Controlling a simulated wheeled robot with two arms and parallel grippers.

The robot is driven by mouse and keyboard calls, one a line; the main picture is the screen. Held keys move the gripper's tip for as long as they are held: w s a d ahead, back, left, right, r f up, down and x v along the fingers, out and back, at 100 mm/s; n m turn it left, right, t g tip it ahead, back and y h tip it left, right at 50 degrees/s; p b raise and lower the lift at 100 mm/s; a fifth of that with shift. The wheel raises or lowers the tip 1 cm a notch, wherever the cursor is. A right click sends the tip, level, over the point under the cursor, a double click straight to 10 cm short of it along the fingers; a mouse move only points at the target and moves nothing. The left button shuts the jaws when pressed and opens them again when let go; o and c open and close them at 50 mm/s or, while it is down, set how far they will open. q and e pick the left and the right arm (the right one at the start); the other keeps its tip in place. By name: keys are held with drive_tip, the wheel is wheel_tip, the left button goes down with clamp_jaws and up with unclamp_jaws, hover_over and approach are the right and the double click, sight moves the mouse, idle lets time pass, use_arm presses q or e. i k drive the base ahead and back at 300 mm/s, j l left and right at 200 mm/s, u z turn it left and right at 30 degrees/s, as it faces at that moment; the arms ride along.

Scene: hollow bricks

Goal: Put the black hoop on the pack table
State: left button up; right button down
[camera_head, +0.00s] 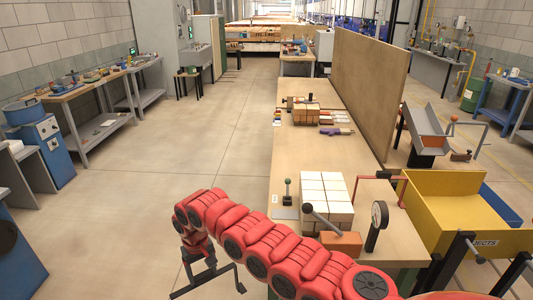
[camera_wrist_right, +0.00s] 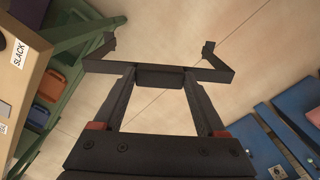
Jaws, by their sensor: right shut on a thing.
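My right gripper (camera_wrist_right: 160,78) is shut on a thin black bracket-like piece, which I take for the black hoop (camera_wrist_right: 100,66). In the right wrist view its bar runs crosswise at the fingertips, and its two ends bend forward, leaving the front open. In the head view my right gripper (camera_head: 204,262) hangs at the end of my red arm, with the black hoop (camera_head: 185,291) below it, over the floor left of the long wooden table (camera_head: 300,160). That table is likely the pack table; no label confirms it. My left gripper is out of view.
On the table stand a white brick stack (camera_head: 327,195), a lever tool (camera_head: 340,240), a dial gauge (camera_head: 377,225) and a farther brick stack (camera_head: 306,111). A wooden partition (camera_head: 365,80) lines its right side. A yellow bin (camera_head: 460,205) stands right. The floor left is open.

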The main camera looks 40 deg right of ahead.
sight(289, 152)
drive_tip(key=i+j+u, duration=0.1)
drive_tip(key=i+u, duration=0.25)
drive_tip(key=i, duration=1.3)
drive_tip(key=i+z, duration=0.6)
drive_tip(key=z, duration=0.2)
drive_tip(key=i+j+z, duration=0.1)
drive_tip(key=i+z, duration=0.25)
drive_tip(key=i+j+z, duration=0.2)
drive_tip(key=z, duration=0.2)
